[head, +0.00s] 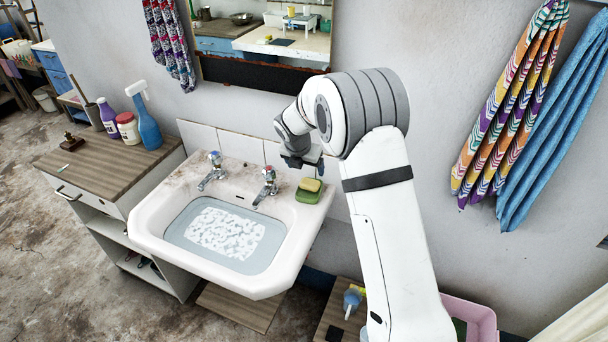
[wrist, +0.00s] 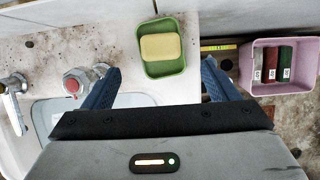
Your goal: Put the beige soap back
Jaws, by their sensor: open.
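The beige soap (head: 310,184) lies in a green soap dish (head: 307,197) on the back right corner of the white sink (head: 150,222). In the wrist view the soap (wrist: 160,47) sits inside the rim of the dish (wrist: 166,72). My gripper (head: 301,161) is above the soap, near the wall tiles. In the wrist view my gripper (wrist: 160,66) is open, with its blue fingers spread wide and nothing between them. The soap appears ahead of the fingers, apart from them.
Two taps (head: 266,187) stand left of the dish; one red-topped tap (wrist: 76,82) is close to the left finger. The basin holds sudsy water (head: 226,232). A pink crate (wrist: 247,66) with several boxes stands lower, to the right. A wooden cabinet (head: 110,167) with bottles is left.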

